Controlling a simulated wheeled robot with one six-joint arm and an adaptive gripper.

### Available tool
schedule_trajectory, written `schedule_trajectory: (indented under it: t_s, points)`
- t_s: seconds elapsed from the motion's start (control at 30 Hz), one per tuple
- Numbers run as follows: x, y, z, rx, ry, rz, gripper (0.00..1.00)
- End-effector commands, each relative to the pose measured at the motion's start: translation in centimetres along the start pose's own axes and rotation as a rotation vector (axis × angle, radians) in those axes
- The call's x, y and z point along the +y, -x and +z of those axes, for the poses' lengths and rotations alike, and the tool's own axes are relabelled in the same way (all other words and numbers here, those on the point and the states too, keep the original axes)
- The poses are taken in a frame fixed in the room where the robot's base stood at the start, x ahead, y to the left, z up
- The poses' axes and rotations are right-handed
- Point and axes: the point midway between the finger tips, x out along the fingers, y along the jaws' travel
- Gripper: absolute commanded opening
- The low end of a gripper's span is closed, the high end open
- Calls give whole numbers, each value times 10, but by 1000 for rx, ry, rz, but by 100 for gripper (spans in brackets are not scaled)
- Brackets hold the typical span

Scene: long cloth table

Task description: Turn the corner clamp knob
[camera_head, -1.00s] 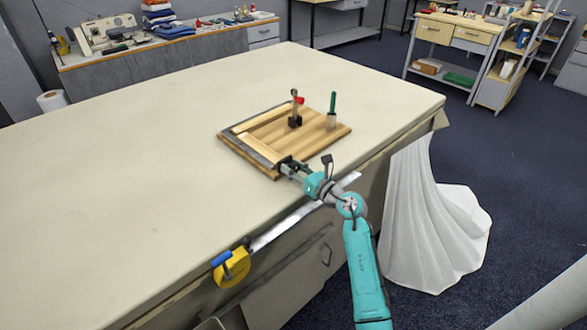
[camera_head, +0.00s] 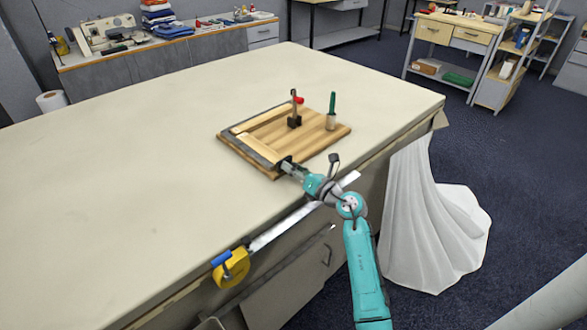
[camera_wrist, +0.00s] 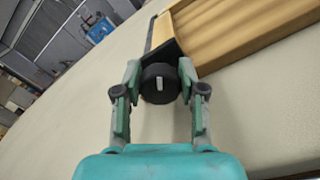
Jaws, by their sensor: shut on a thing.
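The corner clamp knob (camera_wrist: 160,83) is a round black knob with a small pale mark on its face. It sits at the near corner of a wooden board (camera_head: 318,148) on the table. My gripper (camera_wrist: 160,90) has its two fingers on either side of the knob and is shut on it. In the head view my gripper (camera_head: 287,165) reaches the board's near corner and hides the knob. Light wooden strips and a dark angled edge (camera_head: 250,150) lie on the board's left side.
On the board stand a clamp with a red tip (camera_head: 294,120) and a green-handled tool (camera_head: 331,112). A yellow tape measure (camera_head: 233,267) is at the table's front edge. The cream table (camera_head: 130,180) is clear to the left. White cloth (camera_head: 425,220) hangs at the right.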

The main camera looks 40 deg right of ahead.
Motion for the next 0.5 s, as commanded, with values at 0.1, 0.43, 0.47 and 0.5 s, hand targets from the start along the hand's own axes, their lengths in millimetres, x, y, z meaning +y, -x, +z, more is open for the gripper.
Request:
schedule_trajectory:
  t_s: [0.1, 0.43, 0.47, 0.5]
  points:
    - [0, 0, 0, -1, 1, 0, 6]
    - [0, 0, 0, 0, 1, 0, 65]
    - [0, 0, 0, 0, 1, 0, 65]
    - [0, 0, 0, 0, 1, 0, 65]
